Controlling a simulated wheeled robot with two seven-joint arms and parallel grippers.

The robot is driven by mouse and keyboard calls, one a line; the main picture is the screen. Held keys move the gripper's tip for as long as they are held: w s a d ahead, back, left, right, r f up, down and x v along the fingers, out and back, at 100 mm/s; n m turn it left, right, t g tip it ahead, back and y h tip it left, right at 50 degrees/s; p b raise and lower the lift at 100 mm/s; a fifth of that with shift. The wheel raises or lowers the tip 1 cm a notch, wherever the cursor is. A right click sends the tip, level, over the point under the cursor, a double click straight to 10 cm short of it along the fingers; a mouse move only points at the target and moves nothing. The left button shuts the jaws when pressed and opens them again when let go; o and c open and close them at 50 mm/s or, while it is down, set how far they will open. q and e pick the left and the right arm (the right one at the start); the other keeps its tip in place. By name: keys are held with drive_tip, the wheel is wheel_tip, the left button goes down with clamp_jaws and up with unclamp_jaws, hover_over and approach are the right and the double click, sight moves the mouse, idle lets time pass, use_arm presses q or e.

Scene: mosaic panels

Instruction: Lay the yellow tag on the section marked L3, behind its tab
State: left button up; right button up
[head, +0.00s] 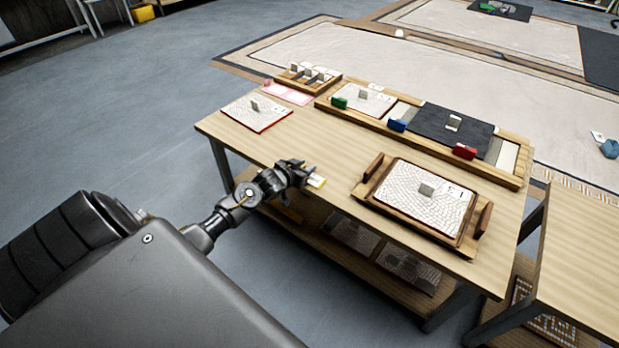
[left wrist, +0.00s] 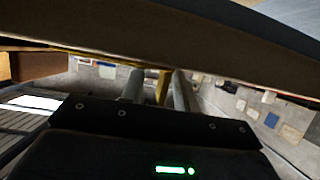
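The yellow tag (head: 317,181) shows at the tip of my left gripper (head: 306,177), near the front edge of the wooden table. In the left wrist view the yellow tag (left wrist: 163,86) stands between the two fingers of the left gripper (left wrist: 157,88), which are shut on it. A pale patterned section (head: 410,205) lies in a wooden tray at the table's front right; its mark, upside down and small, looks like L3. A small grey tab (head: 427,189) stands upright at its middle. The gripper is left of this tray, apart from it. My right gripper is not in view.
The tray (head: 388,207) has raised handles at both ends. Behind it a long wooden rack (head: 340,113) holds a pale and a dark panel (head: 450,128) with green, blue and red blocks. Another panel (head: 256,113) lies at the back left. The tabletop (head: 300,143) between is clear.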

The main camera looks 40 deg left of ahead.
use_arm(q)
clamp_jaws()
drive_tip(key=shift+r, duration=0.1)
